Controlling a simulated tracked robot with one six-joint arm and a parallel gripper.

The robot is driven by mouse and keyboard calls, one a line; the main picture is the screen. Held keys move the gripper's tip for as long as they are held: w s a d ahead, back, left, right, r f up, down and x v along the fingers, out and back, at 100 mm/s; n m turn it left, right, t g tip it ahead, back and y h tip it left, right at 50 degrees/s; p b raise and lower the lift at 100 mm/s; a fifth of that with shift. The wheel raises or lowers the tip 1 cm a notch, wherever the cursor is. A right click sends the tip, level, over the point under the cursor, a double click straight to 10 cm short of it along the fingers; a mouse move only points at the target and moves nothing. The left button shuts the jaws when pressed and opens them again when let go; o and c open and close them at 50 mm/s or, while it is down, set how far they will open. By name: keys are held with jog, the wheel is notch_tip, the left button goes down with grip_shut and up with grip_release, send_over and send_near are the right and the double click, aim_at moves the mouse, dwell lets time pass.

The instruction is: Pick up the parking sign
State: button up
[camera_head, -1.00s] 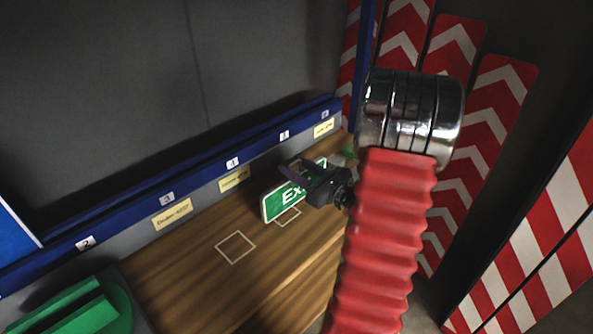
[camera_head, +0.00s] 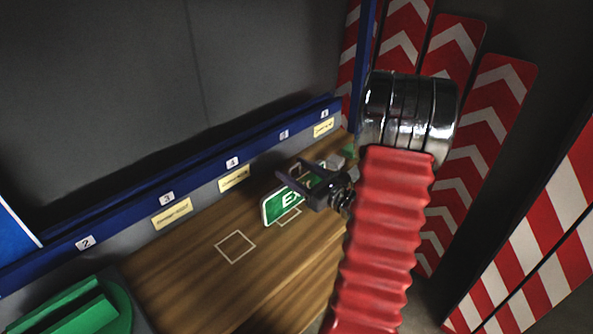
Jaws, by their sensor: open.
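No sign that I can make out as a parking sign shows in the head view. A green sign with white "Ex" lettering (camera_head: 277,208) stands upright on the wooden shelf, at one of the white outlined squares. My gripper (camera_head: 295,176) is open beside and in front of this green sign, covering its right part. I cannot tell whether the fingers touch it. My red ribbed arm hides the right end of the shelf.
A blue rail with number tags (camera_head: 166,198) runs behind the wooden shelf (camera_head: 200,275). An empty outlined square (camera_head: 235,247) lies left of the sign. A green round stand (camera_head: 95,310) is at lower left. Red-white striped panels (camera_head: 490,130) stand at right.

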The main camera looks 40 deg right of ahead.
jog(key=shift+s+r, duration=0.1)
jog(key=s, duration=1.2)
jog(key=shift+d, duration=0.15)
jog(key=shift+w, duration=0.15)
dwell(0.5)
jog(key=w+a+r+n+g+y, duration=0.15)
jog(key=a+n+g+y, duration=0.25)
jog(key=a+n, duration=0.55)
jog(key=w+a+r+n+g+y, duration=0.15)
jog(key=a+n+g+y, duration=0.3)
jog(key=a, duration=0.95)
jog(key=s+a+n+g+h, duration=0.5)
jog(key=s+a+n+g, duration=0.25)
jog(key=a+n, duration=0.55)
notch_tip(320, 180, up, 6)
jog(key=d+n+t+h, duration=0.1)
jog(key=n+t+h, duration=0.2)
jog(key=n, duration=0.5)
jog(key=shift+s+d+r+n+t+h, duration=0.25)
jog(key=shift+s+d+n+t+h, duration=0.1)
jog(key=shift+h, duration=0.2)
